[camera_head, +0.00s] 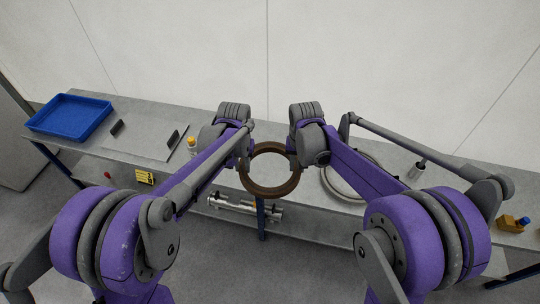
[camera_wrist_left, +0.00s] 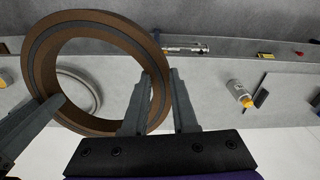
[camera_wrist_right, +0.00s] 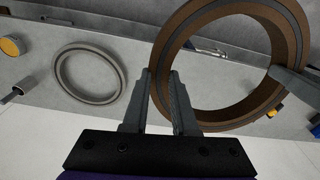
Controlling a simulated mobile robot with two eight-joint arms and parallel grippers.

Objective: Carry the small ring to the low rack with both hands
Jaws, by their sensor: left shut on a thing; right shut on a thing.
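The small ring (camera_head: 270,191) is brown with a dark band. It is held in the air between my two grippers, in front of and above the bench edge. My left gripper (camera_wrist_left: 160,75) is shut on one side of its rim. My right gripper (camera_wrist_right: 161,75) is shut on the opposite side. The ring also shows large in the left wrist view (camera_wrist_left: 95,22) and the right wrist view (camera_wrist_right: 220,121). In the head view the fingertips are small and partly hidden by my wrists. I cannot pick out the low rack with certainty.
A long grey bench (camera_head: 105,152) runs along the wall. It carries a blue tray (camera_head: 70,118) at left, a yellow-capped bottle (camera_wrist_left: 240,92) and a pale grey ring (camera_wrist_right: 90,101) at right. A silver cylindrical part (camera_head: 232,205) lies low beneath the bench. A yellow-and-blue object (camera_head: 513,223) sits far right.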

